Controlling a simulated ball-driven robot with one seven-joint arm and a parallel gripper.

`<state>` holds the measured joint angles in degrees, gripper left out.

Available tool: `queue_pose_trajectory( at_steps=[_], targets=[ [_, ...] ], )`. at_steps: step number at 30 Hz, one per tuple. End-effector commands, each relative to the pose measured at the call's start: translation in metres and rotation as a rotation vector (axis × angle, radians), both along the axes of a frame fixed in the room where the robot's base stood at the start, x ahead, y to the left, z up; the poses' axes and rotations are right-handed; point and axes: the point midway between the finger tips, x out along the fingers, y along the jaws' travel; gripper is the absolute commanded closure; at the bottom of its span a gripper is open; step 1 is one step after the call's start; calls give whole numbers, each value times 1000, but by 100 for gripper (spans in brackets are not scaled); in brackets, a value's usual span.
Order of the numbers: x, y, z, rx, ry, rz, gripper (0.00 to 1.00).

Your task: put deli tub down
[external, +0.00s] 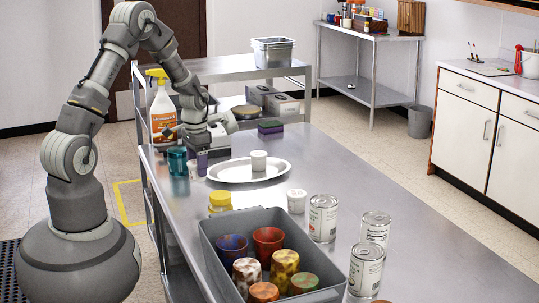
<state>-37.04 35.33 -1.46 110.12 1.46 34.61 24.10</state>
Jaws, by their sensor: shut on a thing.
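My gripper (201,152) is low over the far left part of the steel table (345,180). It is shut on a small white deli tub (195,172), which is partly hidden by the gripper and the things around it. The tub is at or just above the table top; I cannot tell whether it touches. A similar white tub (259,161) stands on the oval white platter (228,173), to the right of my gripper. Another white tub (297,201) stands on the bare table nearer the camera.
A teal cup (177,160) stands close left of the held tub. A spray bottle (162,112) is behind it. A yellow-lidded jar (220,202), a grey bin (236,274) of cups and several cans (323,219) stand nearer. The table's right side is clear.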

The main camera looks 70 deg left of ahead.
Motion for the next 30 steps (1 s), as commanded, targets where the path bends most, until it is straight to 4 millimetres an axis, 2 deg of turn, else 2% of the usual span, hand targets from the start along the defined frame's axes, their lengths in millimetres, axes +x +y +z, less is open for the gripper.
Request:
queue_pose_trajectory(
  at_steps=[5,12,16,19,23,30],
  targets=[
    [28,28,-5,0,-2,12,69],
    [90,71,-14,0,-1,11,69],
    [116,88,-17,0,0,11,69],
    [128,96,-16,0,0,11,69],
    [133,100,-17,0,1,11,69],
    [133,100,-50,-1,2,11,69]
  ],
)
